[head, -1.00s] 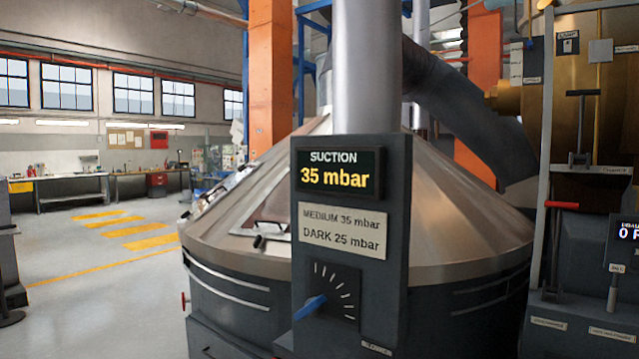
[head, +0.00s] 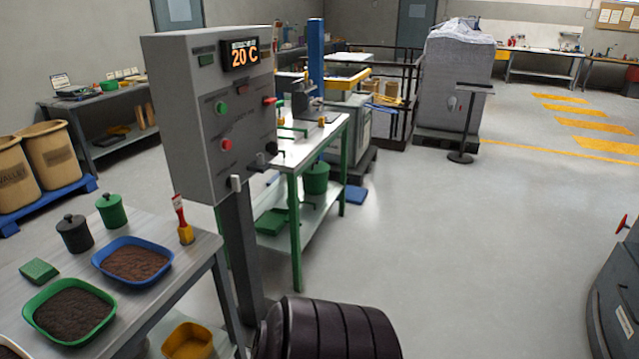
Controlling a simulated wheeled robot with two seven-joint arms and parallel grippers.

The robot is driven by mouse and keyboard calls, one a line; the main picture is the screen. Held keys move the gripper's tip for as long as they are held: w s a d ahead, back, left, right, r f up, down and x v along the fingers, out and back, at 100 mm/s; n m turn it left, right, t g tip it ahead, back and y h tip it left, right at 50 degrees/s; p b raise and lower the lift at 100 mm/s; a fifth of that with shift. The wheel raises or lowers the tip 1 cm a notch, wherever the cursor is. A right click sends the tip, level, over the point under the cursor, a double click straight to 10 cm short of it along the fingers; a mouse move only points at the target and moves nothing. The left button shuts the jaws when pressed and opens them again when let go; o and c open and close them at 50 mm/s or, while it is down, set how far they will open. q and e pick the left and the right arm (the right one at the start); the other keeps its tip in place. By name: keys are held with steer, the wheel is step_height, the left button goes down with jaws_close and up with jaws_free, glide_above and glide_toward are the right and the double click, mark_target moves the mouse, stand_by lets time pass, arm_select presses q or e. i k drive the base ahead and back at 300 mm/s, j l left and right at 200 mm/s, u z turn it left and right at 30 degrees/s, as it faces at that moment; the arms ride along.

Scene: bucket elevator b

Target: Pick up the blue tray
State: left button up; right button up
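The blue tray (head: 113,244) sits on the grey table at the lower left of the head view. It is filled with brown granular material. A green tray (head: 30,303) with darker material stands just in front of it, close to its near left side. Neither of my grippers shows in the head view. A dark ribbed cylindrical part (head: 325,330) shows at the bottom middle; I cannot tell what it belongs to.
A control panel reading 20 C (head: 205,110) stands on a post beside the table. A brush (head: 183,222), dark canister (head: 75,234), green canister (head: 111,210) and green block (head: 39,271) surround the tray. The floor (head: 470,250) to the right is clear.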

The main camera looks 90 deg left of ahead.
mark_target(132, 262)
steer(key=u, duration=4)
